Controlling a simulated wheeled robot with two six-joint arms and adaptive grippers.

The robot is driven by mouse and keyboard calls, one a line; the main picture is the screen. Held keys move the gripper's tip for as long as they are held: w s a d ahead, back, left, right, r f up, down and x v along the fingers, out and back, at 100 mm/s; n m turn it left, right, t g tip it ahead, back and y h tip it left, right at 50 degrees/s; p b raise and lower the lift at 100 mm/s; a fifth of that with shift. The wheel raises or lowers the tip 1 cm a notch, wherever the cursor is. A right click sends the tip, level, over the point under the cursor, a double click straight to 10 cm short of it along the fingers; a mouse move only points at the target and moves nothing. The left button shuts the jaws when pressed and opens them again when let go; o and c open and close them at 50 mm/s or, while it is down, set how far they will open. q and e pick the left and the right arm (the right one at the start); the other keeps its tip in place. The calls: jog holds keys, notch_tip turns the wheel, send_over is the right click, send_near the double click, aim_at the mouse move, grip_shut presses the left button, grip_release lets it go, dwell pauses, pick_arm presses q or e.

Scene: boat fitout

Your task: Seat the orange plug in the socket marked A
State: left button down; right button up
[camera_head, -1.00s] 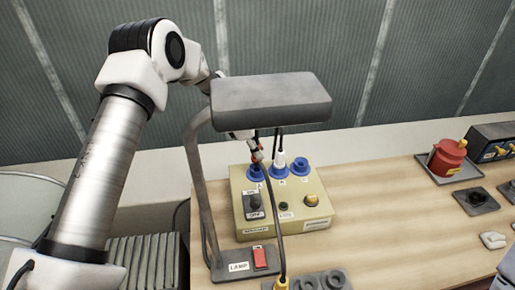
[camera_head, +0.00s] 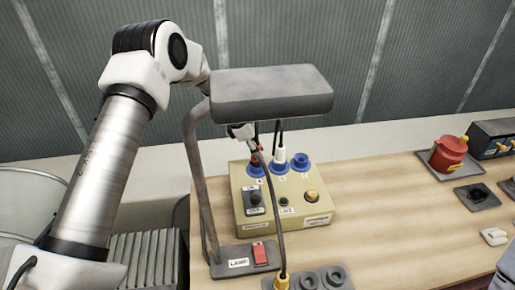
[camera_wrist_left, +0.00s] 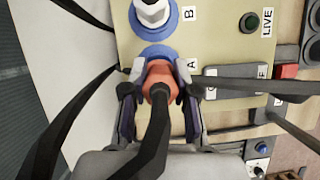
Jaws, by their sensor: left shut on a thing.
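The orange plug (camera_wrist_left: 160,80) is between the fingers of my left gripper (camera_wrist_left: 160,94), its dark cord running back toward the wrist camera. It lies over the near edge of the blue socket marked A (camera_wrist_left: 155,52); I cannot tell how deep it sits. In the head view the plug (camera_head: 254,158) shows small, just above socket A (camera_head: 254,171), on the cream box (camera_head: 287,208). My left gripper (camera_head: 250,147) is shut on it, partly hidden by the lamp and cord. My right gripper is not in view.
Socket B (camera_wrist_left: 170,22) holds a white plug (camera_head: 280,154); blue socket C (camera_head: 300,161) is empty. The grey lamp head (camera_head: 270,92) overhangs the gripper, its post (camera_head: 200,185) close to the left. A red pot (camera_head: 448,153) stands far right.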

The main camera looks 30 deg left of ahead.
pick_arm(q)
jog(key=shift+f+b, duration=0.4)
jog(key=shift+f, duration=0.5)
jog(key=c, duration=0.8)
grip_release()
jog(key=v, duration=1.2)
